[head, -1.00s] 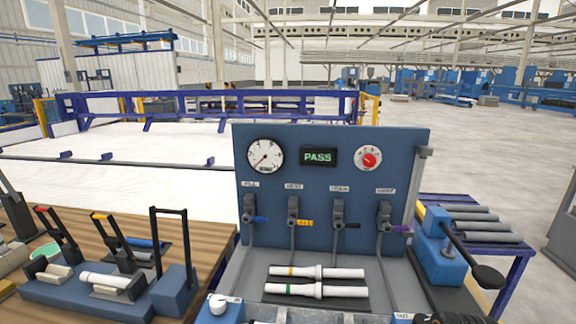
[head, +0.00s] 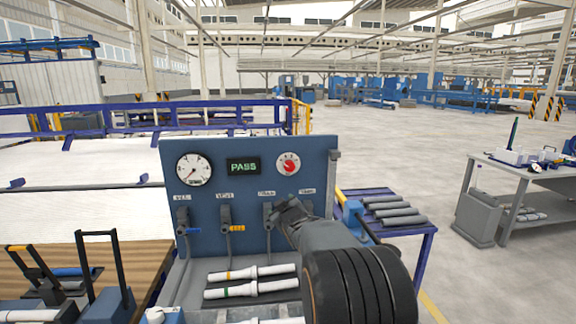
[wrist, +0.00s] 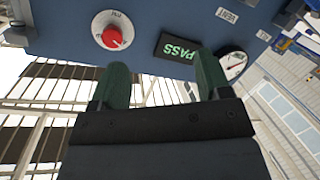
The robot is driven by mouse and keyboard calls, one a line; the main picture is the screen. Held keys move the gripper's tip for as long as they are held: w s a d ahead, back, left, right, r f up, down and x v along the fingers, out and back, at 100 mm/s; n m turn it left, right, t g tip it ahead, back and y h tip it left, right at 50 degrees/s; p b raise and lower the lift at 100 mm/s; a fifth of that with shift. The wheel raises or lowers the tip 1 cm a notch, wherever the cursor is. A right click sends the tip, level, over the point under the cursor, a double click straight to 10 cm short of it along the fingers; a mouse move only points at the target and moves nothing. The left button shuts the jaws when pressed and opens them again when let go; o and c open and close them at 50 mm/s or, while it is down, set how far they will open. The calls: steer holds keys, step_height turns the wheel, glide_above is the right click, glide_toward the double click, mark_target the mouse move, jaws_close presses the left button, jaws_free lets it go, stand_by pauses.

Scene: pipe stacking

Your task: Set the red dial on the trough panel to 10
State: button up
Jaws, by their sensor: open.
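The red dial (head: 288,163) sits on a round white face at the upper right of the blue trough panel (head: 250,160). Its scale marks are too small to read. My gripper (head: 288,208) is in front of the panel's lower right, below the dial, and hides part of the valves there. In the wrist view, my gripper (wrist: 162,72) is open with two dark green fingers and nothing between them. The red dial (wrist: 113,38) shows upside down above the left finger, apart from it.
A PASS display (head: 243,166) and a round gauge (head: 194,169) are left of the dial. Valves (head: 225,217) line the panel below. White pipes (head: 250,272) lie in the trough. A blue rack of grey pipes (head: 392,208) stands to the right.

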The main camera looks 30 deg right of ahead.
mark_target(291, 169)
steer(key=w+d+r+n+t+y+p, duration=0.1)
steer(key=w+d+r+n+t+p, duration=0.15)
steer(key=d+n+t, duration=0.6)
steer(key=w+d+r+m+p, duration=0.1)
steer(key=w, duration=0.3)
steer(key=w+d+r+m+g+p, duration=0.1)
steer(key=w+d+p, duration=0.1)
steer(key=w, duration=0.3)
steer(key=w+d+r+m+g+p, duration=0.1)
steer(key=w, duration=0.3)
steer(key=shift+w+d+r+m+g+p, duration=0.15)
steer(key=shift+d+r+m+g+p, duration=0.1)
steer(key=shift+d+p, duration=0.15)
steer(key=c, duration=0.9)
steer(key=shift+f, duration=0.1)
steer(key=shift+b, duration=0.3)
